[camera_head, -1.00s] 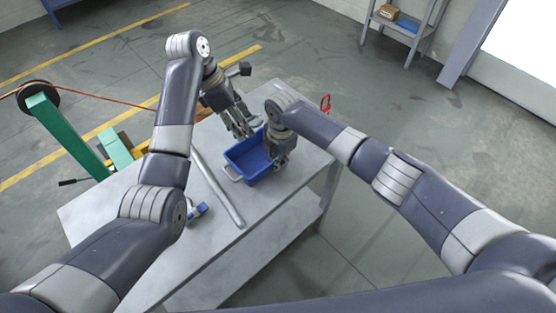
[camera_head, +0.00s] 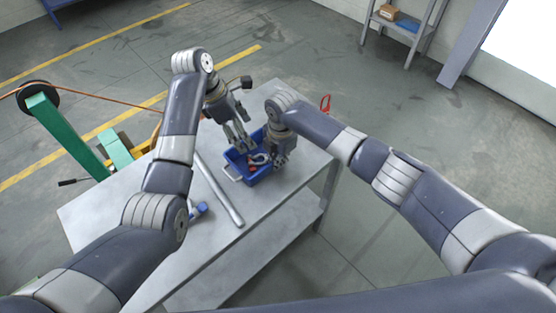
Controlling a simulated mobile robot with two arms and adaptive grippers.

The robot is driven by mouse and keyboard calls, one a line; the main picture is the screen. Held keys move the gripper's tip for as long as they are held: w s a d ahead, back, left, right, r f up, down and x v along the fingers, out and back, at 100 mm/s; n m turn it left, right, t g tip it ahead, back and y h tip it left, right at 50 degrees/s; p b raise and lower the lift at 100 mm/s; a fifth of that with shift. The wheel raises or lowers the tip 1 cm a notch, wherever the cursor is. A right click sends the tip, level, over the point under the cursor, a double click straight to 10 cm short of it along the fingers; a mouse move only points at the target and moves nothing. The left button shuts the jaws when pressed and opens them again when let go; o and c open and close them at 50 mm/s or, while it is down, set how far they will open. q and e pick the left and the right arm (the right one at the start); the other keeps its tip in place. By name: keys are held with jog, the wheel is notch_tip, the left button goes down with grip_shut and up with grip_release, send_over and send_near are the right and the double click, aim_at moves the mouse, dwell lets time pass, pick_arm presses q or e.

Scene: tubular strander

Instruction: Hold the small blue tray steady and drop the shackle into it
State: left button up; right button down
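The small blue tray (camera_head: 243,177) sits on the grey metal table, with a light handle at its near left side. The shackle (camera_head: 259,159), grey with a reddish part, appears to lie inside the tray. My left gripper (camera_head: 241,146) is just above the tray's far left part, its fingers apart and nothing visible between them. My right gripper (camera_head: 280,162) is at the tray's right wall and looks shut on it; its fingertips are partly hidden.
A long grey bar (camera_head: 218,190) lies left of the tray on the table (camera_head: 120,215). A small blue and white item (camera_head: 198,210) lies near my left arm. A red object (camera_head: 325,103) is at the table's far right corner. Green machinery (camera_head: 65,135) stands at left.

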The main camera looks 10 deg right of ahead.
pick_arm(q)
jog(key=v, duration=1.2)
pick_arm(e)
jog(key=c, duration=2.3)
grip_release()
jog(key=o, duration=0.6)
jog(key=r, duration=1.2)
jog(key=shift+s+d, duration=0.25)
jog(key=shift+s, duration=0.05)
